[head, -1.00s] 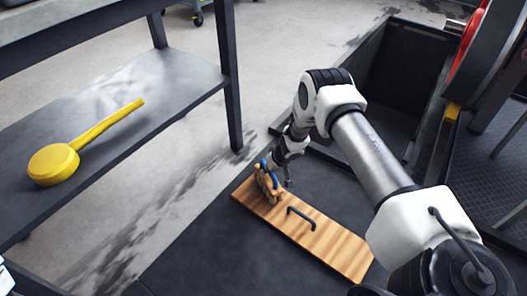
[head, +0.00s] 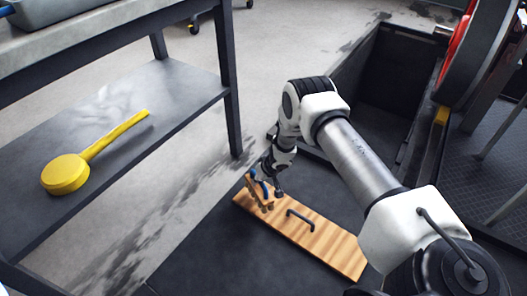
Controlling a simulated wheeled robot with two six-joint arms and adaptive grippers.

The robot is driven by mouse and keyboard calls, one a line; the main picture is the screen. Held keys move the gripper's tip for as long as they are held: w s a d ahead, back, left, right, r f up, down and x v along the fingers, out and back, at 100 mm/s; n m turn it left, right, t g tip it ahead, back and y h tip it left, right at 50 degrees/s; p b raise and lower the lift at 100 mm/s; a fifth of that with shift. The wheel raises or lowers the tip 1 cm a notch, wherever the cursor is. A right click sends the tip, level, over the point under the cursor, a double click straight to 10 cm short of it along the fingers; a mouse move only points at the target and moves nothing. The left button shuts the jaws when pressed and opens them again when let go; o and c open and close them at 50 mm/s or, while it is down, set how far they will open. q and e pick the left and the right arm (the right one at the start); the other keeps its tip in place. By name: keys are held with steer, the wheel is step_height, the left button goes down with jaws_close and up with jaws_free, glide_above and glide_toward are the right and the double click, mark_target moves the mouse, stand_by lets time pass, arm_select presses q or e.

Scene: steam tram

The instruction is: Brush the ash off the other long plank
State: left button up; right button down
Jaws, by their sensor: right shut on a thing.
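A long wooden plank (head: 325,241) with striped grain and a dark handle (head: 300,220) lies flat on the dark floor plate. No ash shows clearly on its visible surface. My right gripper (head: 264,183) is at the far left end of the plank, shut on a wooden brush (head: 258,194) with a blue part. The brush is tilted over that end; I cannot tell whether its bristles touch the wood. The brush and gripper hide part of this end. My left gripper is not in view.
A dark open pit (head: 385,95) lies beyond my right arm. A metal shelf table (head: 110,135) stands at left, with a yellow mallet-like tool (head: 68,174) on its lower shelf. A large wheel with red (head: 455,45) is at upper right. Dark floor is free left of the plank.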

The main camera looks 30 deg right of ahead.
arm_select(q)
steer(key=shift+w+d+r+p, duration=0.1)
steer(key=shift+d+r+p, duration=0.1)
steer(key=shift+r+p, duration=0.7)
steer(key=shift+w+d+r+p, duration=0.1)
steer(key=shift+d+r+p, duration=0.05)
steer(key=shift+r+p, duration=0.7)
arm_select(e)
steer(key=shift+r, duration=2.05)
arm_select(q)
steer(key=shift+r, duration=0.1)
